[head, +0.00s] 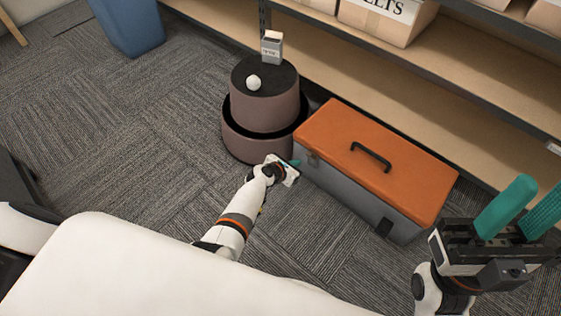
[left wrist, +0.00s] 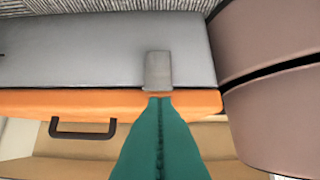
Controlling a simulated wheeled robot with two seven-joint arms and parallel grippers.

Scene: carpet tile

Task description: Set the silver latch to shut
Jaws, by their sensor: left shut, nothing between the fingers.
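A toolbox with an orange lid (head: 375,155) and grey body (head: 345,195) stands on the carpet, lid down. The silver latch (left wrist: 158,70) is a small grey plate on the body's front, its end at the lid edge in the left wrist view. It is small and dim in the head view (head: 313,157). My left gripper (head: 294,163) is shut and empty beside the box's left end. My right gripper (head: 518,208) is open and empty at the right.
A dark latch (head: 384,228) is at the box's right front, and a black handle (head: 371,157) is on the lid. A round two-tier brown stand (head: 264,105) is close left, with a white ball (head: 253,83) and small grey box (head: 272,47) on top. Shelves (head: 430,100) stand behind.

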